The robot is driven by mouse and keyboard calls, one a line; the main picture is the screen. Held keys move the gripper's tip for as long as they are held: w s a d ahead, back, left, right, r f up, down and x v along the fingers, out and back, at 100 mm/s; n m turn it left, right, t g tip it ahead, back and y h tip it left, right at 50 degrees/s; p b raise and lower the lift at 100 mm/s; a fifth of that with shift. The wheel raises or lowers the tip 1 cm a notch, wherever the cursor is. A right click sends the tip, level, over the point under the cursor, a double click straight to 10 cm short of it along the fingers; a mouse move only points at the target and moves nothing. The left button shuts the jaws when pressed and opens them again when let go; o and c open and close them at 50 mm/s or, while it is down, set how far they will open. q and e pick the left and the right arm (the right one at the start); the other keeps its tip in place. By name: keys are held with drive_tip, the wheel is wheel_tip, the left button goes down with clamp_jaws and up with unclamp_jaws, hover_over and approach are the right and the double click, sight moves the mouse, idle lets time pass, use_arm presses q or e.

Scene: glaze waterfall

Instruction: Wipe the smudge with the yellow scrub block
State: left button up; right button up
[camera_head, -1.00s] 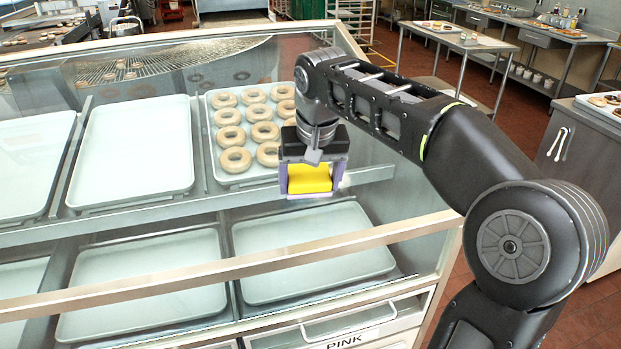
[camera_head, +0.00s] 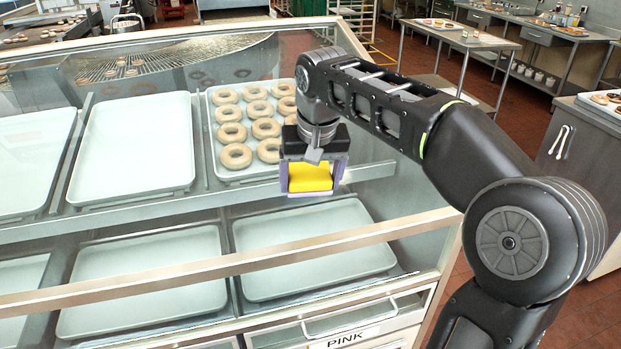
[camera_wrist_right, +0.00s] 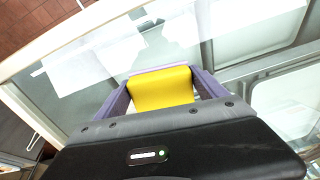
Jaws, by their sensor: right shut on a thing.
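The yellow scrub block (camera_head: 310,178) is held between the pale purple fingers of my right gripper (camera_head: 311,187). In the right wrist view the block (camera_wrist_right: 162,88) fills the space between both fingers. The gripper is over the slanted glass front of the display case, to the right of its middle. Whether the block touches the glass is unclear. A faint whitish streak (camera_head: 352,178) shows just right of the gripper; I cannot tell whether it is the smudge or a reflection. My left gripper is out of view.
Behind the glass, a tray of doughnuts (camera_head: 226,172) sits beside empty trays (camera_head: 135,145). A metal rail (camera_head: 200,268) crosses the lower front, above a drawer labelled PINK (camera_head: 345,340). A counter with tongs (camera_head: 562,142) stands at right.

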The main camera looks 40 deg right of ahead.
sight(329, 174)
drive_tip(key=shift+w+d+f+b, duration=0.1)
drive_tip(key=shift+w+f+b, duration=0.1)
drive_tip(key=shift+f+b, duration=0.35)
drive_tip(key=shift+f, duration=0.15)
drive_tip(key=shift+s+d+p, duration=0.2)
drive_tip(key=shift+s+d, duration=0.15)
drive_tip(key=shift+d, duration=0.5)
drive_tip(key=shift+s+d+p, duration=0.15)
drive_tip(key=shift+s+d, duration=0.15)
drive_tip(key=shift+d, duration=0.5)
drive_tip(key=shift+d, duration=0.15)
drive_tip(key=shift+s+d, duration=0.3)
drive_tip(key=shift+d, duration=0.55)
drive_tip(key=shift+s+d, duration=0.3)
drive_tip(key=shift+d, duration=0.5)
drive_tip(key=shift+d, duration=0.15)
drive_tip(key=shift+s+d+p, duration=0.25)
drive_tip(key=shift+s+d, duration=0.05)
drive_tip(key=shift+d, duration=0.5)
drive_tip(key=shift+s+d+p, duration=0.2)
drive_tip(key=shift+s+d, duration=0.1)
drive_tip(key=shift+d, duration=0.5)
